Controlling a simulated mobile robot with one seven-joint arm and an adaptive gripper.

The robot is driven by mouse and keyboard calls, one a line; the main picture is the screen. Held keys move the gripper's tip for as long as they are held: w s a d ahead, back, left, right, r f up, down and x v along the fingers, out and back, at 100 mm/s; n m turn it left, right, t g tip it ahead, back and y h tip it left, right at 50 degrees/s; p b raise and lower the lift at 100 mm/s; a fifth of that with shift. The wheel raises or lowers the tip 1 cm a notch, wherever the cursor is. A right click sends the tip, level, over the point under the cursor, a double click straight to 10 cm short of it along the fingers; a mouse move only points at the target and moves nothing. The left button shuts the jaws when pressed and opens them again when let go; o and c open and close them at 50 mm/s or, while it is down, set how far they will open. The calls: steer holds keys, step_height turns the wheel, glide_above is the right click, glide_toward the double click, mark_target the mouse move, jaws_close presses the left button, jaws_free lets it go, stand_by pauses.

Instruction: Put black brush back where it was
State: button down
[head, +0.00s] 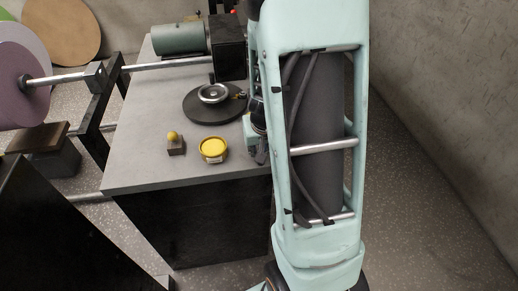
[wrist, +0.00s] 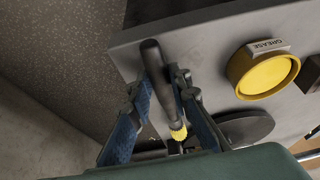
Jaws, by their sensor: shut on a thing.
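The black brush (wrist: 160,78) shows in the wrist view, with a dark handle and pale yellow bristles at its lower end. My gripper (wrist: 165,80) is shut on it, with one blue-padded finger on each side of the handle. The brush is over or near the edge of the grey table (head: 130,150); its height above the top is hard to tell. In the head view my arm covers the brush and most of my gripper.
A yellow grease tin (head: 213,150) stands near the table's front edge, also seen in the wrist view (wrist: 262,72). A small dark block with a yellow knob (head: 175,145) is left of it. A black round plate (head: 200,113) bearing a metal ring lies behind. A motor (head: 182,38) stands at the back.

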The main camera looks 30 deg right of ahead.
steer(key=shift+f+b, duration=0.6)
steer(key=c, duration=1.7)
jaws_free()
steer(key=shift+o, duration=0.5)
steer(key=o, duration=0.4)
steer(key=shift+r, duration=0.15)
steer(key=shift+p+v, duration=1.7)
steer(key=shift+v, duration=1.2)
